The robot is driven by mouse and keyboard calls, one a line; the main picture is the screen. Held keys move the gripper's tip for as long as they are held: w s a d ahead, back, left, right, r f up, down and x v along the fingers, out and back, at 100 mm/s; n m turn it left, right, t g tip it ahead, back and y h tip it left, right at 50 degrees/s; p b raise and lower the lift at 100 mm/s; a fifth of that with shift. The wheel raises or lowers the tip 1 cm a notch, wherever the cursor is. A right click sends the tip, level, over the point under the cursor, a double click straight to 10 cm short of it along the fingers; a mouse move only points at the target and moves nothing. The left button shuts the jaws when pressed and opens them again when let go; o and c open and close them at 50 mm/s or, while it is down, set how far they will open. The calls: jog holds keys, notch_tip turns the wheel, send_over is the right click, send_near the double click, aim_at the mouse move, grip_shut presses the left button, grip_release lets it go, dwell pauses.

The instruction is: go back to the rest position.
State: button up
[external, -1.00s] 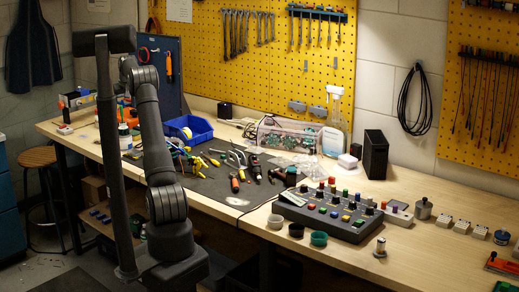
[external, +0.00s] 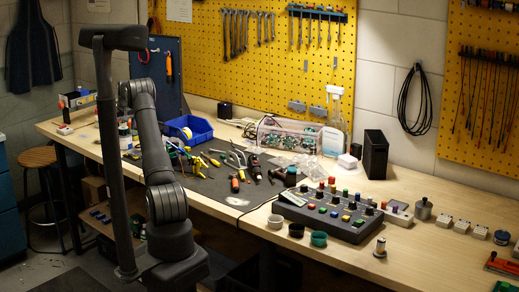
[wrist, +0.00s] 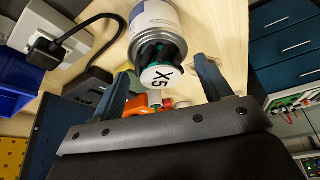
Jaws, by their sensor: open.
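My gripper shows in the wrist view (wrist: 161,68), with its two dark blue fingers spread well apart. Nothing is held between them. A can (wrist: 160,20) with a pale and blue label and a metal rim is beyond the fingers. Its mouth holds dark items and a round white piece marked "X5" (wrist: 163,77). An orange object (wrist: 150,107) shows partly behind the gripper's edge. In the external view my arm stands at the left, bent at its upper joint, and I cannot make out my gripper there.
The workbench carries a blue bin (external: 188,129), hand tools on a dark mat (external: 215,190), a button panel (external: 325,215) and a black box (external: 375,154). A yellow pegboard (external: 290,65) stands behind. In the wrist view, a black plug (wrist: 45,45) and blue drawers (wrist: 285,47) flank the can.

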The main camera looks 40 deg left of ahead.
jog(key=shift+r, duration=1.85)
